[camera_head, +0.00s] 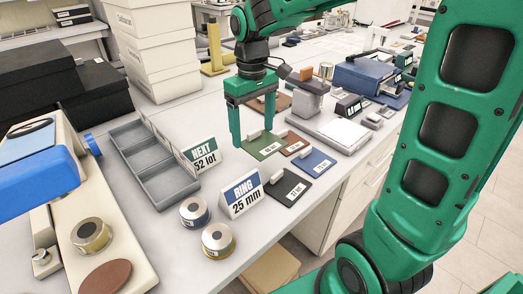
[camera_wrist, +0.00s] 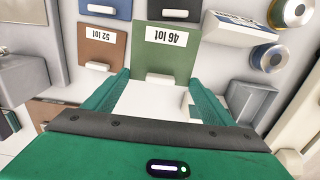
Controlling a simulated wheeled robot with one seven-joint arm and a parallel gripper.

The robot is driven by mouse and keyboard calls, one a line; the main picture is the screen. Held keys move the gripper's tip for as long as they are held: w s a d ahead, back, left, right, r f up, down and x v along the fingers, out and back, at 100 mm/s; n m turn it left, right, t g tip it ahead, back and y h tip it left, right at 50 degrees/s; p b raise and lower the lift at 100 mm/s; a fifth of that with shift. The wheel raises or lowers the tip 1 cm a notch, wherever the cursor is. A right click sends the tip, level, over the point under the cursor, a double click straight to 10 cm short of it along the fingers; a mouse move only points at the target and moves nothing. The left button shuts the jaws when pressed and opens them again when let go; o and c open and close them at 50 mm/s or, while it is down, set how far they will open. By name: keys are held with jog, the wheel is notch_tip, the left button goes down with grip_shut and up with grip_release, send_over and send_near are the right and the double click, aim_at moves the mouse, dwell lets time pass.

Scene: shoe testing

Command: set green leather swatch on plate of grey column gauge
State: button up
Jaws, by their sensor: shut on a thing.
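The green leather swatch (camera_head: 264,149) shows in the head view on the white table, with a pale tab and a white label. It also shows in the wrist view (camera_wrist: 181,57), its label reading "46 lot". I cannot tell whether the swatch is lifted off the table. A grey upright (camera_head: 311,97), which looks like the grey column gauge, stands just behind and right of my gripper; its plate is not clear to see.
Brown (camera_head: 297,148), blue (camera_head: 316,161) and black (camera_head: 290,190) swatches lie close beside the green one. A "RING 25 mm" card (camera_head: 241,197), a "NEXT 52 lot" card (camera_head: 202,154) and a grey tray (camera_head: 149,157) stand left. A yellow column (camera_head: 215,47) stands farther back.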

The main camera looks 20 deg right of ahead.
aim_at(254, 149)
jog(key=shift+f, duration=3.6)
jog(key=o, duration=1)
jog(key=shift+f, duration=0.1)
